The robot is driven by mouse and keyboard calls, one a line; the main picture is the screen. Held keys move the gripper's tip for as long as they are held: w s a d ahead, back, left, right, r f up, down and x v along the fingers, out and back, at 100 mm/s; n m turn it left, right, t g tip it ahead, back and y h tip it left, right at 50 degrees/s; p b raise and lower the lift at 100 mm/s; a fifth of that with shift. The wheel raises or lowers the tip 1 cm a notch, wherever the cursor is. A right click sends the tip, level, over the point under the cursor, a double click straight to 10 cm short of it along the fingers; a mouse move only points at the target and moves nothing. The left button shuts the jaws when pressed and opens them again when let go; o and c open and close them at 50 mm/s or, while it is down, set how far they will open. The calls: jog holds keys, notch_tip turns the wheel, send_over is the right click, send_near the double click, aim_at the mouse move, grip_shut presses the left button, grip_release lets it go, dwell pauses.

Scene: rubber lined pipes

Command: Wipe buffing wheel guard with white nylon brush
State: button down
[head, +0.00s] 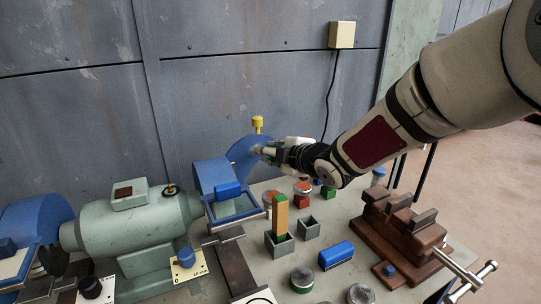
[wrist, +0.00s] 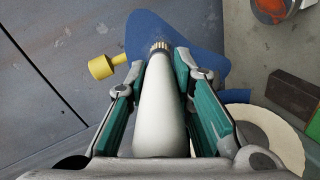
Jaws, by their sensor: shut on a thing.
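The blue buffing wheel guard (head: 243,150) stands at the right end of the green machine (head: 140,222), against the grey wall. It also shows at the top of the wrist view (wrist: 150,24). My gripper (head: 268,152) is at the guard's right side in the head view. In the wrist view my gripper (wrist: 160,64) is shut on the white nylon brush (wrist: 160,108), whose handle lies between the teal fingers. The brush's bristles (wrist: 160,46) point at the guard and overlap it; I cannot tell whether they touch. In the head view the brush is mostly hidden.
A yellow knob (head: 257,124) sticks up by the guard. A pale round wheel (wrist: 268,133) shows at lower right in the wrist view. A brown vise (head: 405,225), a tall wooden block (head: 281,214), a blue block (head: 336,255) and several round tins stand on the bench.

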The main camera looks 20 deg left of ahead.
jog(key=shift+w+d+b, duration=0.25)
jog(key=shift+w+d, duration=0.15)
jog(key=shift+w, duration=0.25)
jog(key=shift+w+d+b, duration=0.25)
jog(key=shift+w+d, duration=0.15)
jog(key=shift+w, duration=0.2)
jog(key=shift+a+b, duration=0.1)
jog(key=shift+b, duration=0.2)
jog(key=s+a+b, duration=0.3)
jog(key=s+b, duration=0.1)
jog(key=s, duration=0.1)
jog(key=shift+s+a, duration=0.2)
jog(key=shift+a, duration=0.15)
jog(key=shift+d, duration=0.1)
jog(key=shift+s+d, duration=0.55)
jog(key=shift+d, duration=0.25)
jog(key=shift+s+d, duration=0.6)
jog(key=shift+d, duration=0.2)
jog(key=shift+s+d, duration=0.55)
jog(key=shift+d, duration=0.25)
jog(key=shift+s+d, duration=0.45)
jog(key=shift+d, duration=0.2)
jog(key=shift+s+d, duration=0.45)
jog(key=shift+d, duration=0.15)
